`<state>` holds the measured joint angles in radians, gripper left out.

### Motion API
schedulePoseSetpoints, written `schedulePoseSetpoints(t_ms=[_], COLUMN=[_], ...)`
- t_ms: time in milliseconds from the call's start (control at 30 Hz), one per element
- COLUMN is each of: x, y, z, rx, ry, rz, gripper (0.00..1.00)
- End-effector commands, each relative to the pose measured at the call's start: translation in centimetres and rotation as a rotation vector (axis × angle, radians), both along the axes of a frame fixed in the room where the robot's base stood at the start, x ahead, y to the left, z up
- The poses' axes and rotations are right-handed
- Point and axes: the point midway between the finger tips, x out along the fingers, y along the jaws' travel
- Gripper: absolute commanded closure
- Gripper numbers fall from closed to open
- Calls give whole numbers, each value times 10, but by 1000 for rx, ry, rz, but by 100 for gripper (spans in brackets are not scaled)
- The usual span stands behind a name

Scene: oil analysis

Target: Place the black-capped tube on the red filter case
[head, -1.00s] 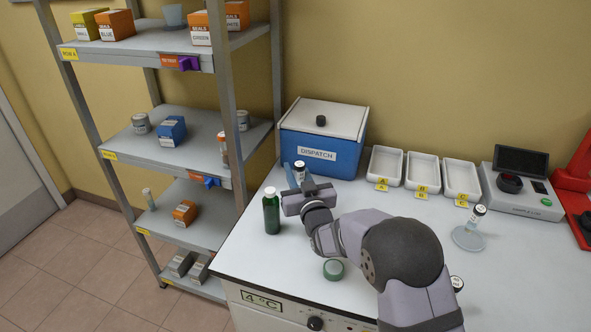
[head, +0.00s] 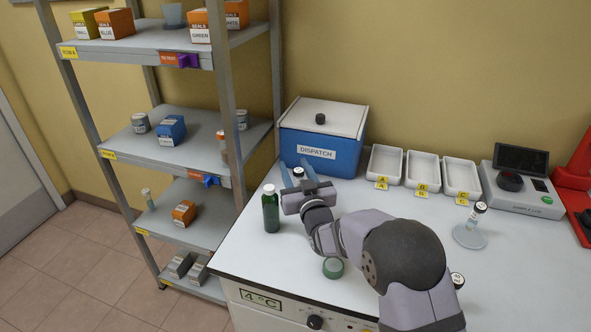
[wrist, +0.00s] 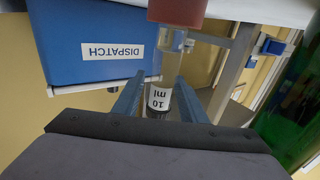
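The black-capped tube (wrist: 160,98) has a white "10 ml" label. It stands between the two blue fingers of my gripper (wrist: 158,100), with a small gap showing on each side, so the gripper looks open around it. In the head view its black cap (head: 298,171) shows between the spread fingers of my gripper (head: 297,174), in front of the dispatch box. A dull red block (wrist: 177,9), likely the red filter case, is at the tube's bottom end in the upside-down wrist view. Whether they touch is unclear. In the head view my gripper hides the red block.
The blue dispatch box (head: 318,153) stands close behind. A green bottle (head: 270,210) is just left of my gripper. A green-lidded jar (head: 333,268), white trays (head: 422,172), a labelled tube (head: 477,213) on a clear dish (head: 466,238) and a scale (head: 522,187) lie to the right.

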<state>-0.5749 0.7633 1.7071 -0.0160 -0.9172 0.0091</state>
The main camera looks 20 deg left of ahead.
Motion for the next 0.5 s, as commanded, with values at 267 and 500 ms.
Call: schedulePoseSetpoints(t_ms=[267,500], x=[-3,-3], y=[-1,-1], z=[-19,-11], rx=[-18,-18], ry=[30,30], rz=[0,0], gripper=[61,61])
